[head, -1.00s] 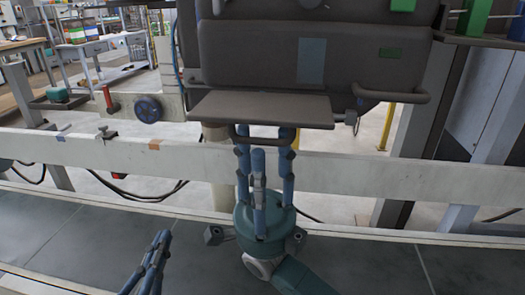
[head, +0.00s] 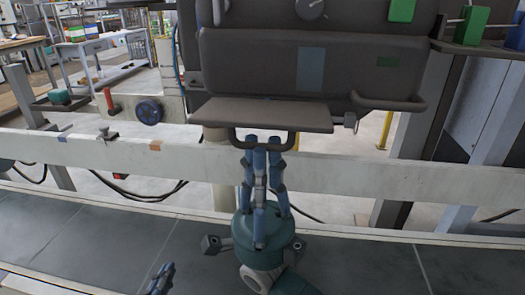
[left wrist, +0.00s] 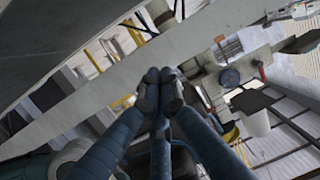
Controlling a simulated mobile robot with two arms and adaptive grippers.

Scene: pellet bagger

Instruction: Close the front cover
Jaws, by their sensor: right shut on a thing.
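The front cover (head: 262,114) is a flat brown-grey flap that sticks out below the bagger's dark housing, with its upper face visible. A dark bar handle (head: 235,146) hangs under its front edge. My right gripper (head: 264,146) is shut on this handle from below, its blue fingers upright and its teal palm under them. The fingers hide the middle of the handle. My left gripper (head: 163,272) shows only its tip at the bottom left, apart from the cover. In the left wrist view, its fingertips (left wrist: 160,88) are together with nothing seen between them.
A pale horizontal rail (head: 390,177) runs across behind my right gripper. The dark conveyor bed (head: 80,230) lies below, clear. A blue handwheel (head: 149,112) is left of the cover. A bent bar (head: 400,102) sticks out from the housing on the right.

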